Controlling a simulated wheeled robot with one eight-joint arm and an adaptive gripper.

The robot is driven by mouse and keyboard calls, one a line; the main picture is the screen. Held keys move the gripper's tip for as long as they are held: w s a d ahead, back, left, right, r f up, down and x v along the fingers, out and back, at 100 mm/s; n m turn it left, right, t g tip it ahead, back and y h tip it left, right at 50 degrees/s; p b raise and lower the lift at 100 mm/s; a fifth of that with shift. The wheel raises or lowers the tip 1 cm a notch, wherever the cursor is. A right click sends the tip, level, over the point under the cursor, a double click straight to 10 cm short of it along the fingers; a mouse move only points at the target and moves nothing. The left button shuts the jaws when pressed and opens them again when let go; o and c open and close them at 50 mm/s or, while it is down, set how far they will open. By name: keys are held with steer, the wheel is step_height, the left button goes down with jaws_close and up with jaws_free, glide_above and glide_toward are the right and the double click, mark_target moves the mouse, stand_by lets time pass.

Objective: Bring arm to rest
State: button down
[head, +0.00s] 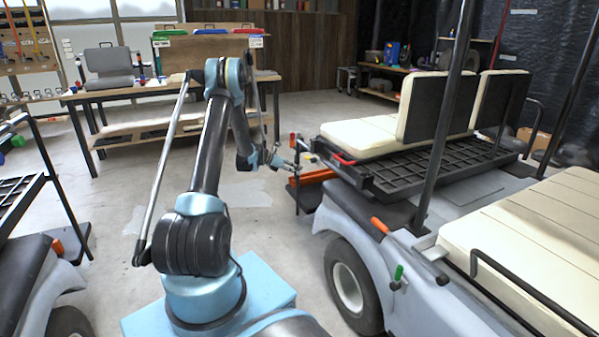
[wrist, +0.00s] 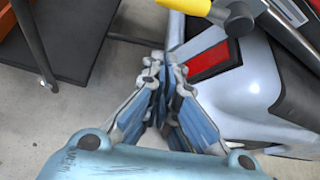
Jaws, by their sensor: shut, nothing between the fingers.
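My arm (head: 209,150) rises from its light blue base and bends over at the top, with its forearm hanging down to the right. My gripper (head: 296,169) is beside the rear corner of the right cart (head: 345,226) in the head view. In the wrist view my gripper (wrist: 165,65) is shut, its fingers together with nothing between them. The cart's grey-blue body and red lamp (wrist: 209,62) are just beyond the fingertips. I cannot tell whether the gripper touches the cart.
A yellow-ended handle (wrist: 190,5) is close above the fingers. The cart carries cream seats (head: 375,137) and dark roof posts (head: 445,120). A second cart (head: 40,285) stands at the left. A workbench (head: 130,95) stands behind. Open floor (head: 110,190) lies left of my arm.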

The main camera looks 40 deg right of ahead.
steer(key=v, duration=0.7)
